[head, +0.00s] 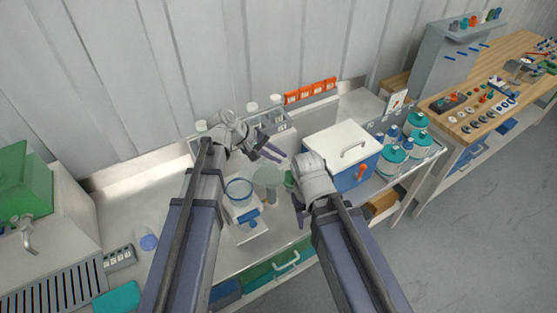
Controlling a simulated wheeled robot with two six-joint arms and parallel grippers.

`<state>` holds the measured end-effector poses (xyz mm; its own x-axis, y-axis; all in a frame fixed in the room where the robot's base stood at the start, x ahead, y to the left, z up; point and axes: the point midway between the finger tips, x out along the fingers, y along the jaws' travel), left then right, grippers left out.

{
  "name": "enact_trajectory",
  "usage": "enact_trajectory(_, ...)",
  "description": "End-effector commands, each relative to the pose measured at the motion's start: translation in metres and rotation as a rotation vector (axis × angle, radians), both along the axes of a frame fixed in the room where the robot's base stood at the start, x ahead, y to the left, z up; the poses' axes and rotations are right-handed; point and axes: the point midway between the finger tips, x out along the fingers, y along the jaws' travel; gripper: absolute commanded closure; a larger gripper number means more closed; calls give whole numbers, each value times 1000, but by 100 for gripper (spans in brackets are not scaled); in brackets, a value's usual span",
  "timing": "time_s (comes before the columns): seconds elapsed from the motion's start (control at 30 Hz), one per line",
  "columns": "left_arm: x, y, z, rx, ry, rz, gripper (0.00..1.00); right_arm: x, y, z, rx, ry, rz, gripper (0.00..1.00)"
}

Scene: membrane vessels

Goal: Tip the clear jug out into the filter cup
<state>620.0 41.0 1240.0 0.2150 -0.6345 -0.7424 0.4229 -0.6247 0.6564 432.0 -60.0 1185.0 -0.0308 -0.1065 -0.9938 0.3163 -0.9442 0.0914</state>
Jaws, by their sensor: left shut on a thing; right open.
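My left gripper (272,153) is the higher one, shut, with its fingers over the work surface. A pale, see-through vessel (268,176), which I take for the clear jug, shows just below these fingers. Its exact tilt and the grip on it are hard to make out. A clear cup with a blue rim (239,189), which looks like the filter cup, stands on a white base with a blue part, left of the jug. My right gripper (299,211) is open, pointing down, to the right of and below the jug. My arms hide part of the surface.
A white-lidded blue cooler box (342,152) stands close right of my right gripper. Teal-lidded jars (391,158) are further right. A grey rack (273,122) and orange boxes (311,91) line the back.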

Motion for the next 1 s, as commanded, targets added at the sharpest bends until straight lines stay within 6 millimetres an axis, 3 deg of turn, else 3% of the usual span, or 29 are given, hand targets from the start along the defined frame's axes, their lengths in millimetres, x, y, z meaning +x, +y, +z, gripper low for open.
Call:
enact_trajectory(0.8, -6, 17, -5, -249, -87, 3, 100, 0, 0, -49, 1, -2, 0, 50)
enact_trajectory(1.0, -9, 25, 3, -332, -115, 3, 100, 0, 0, -57, 1, -2, -1, 50)
